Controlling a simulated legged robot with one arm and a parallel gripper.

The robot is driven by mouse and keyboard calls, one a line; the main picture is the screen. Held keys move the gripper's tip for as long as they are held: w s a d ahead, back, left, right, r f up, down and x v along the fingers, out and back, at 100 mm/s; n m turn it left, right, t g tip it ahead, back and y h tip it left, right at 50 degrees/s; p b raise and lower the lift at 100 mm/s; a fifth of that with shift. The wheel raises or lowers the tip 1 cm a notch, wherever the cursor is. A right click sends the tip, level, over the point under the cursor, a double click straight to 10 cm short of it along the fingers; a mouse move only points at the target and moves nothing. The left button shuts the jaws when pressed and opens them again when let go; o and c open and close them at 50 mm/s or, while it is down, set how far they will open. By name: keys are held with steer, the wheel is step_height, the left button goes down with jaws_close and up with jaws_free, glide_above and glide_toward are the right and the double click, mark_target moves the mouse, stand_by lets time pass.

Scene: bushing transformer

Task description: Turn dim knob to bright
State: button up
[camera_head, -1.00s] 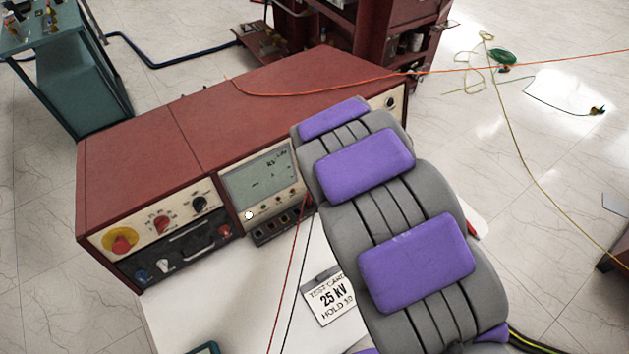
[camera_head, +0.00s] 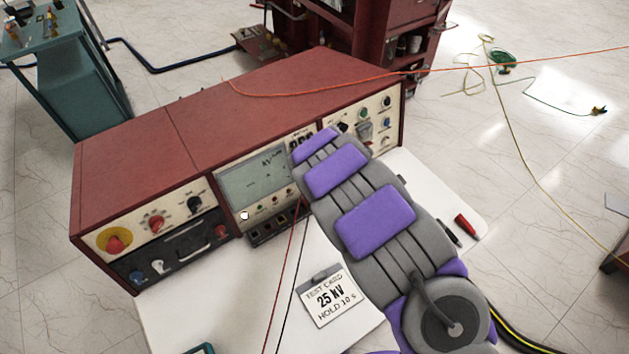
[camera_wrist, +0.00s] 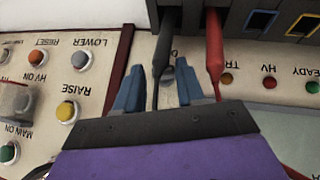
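My gripper (camera_wrist: 160,82) is in front of the console's meter panel, its two blue fingers apart with their tips toward the panel. A small grey piece (camera_wrist: 169,98) shows between the fingers, partly hidden by a black lead; it may be the dim knob, but I cannot read a label or see its pointer. I cannot tell whether the fingers touch it. In the head view my arm hides the gripper and that part of the panel. The meter screen (camera_head: 255,182) is lit, with a row of small lamps below it.
The black lead (camera_wrist: 168,48) and red lead (camera_wrist: 214,50) hang close by the fingers. The push-button panel (camera_wrist: 60,65) is beside the gripper. A test card (camera_head: 329,300) lies on the white bench, with a red marker (camera_head: 466,224) at the right.

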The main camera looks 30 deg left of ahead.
steer(key=shift+a+f, duration=0.3)
steer(key=shift+a, duration=0.35)
steer(key=shift+c, duration=0.7)
steer(key=shift+d, duration=0.2)
jaws_close()
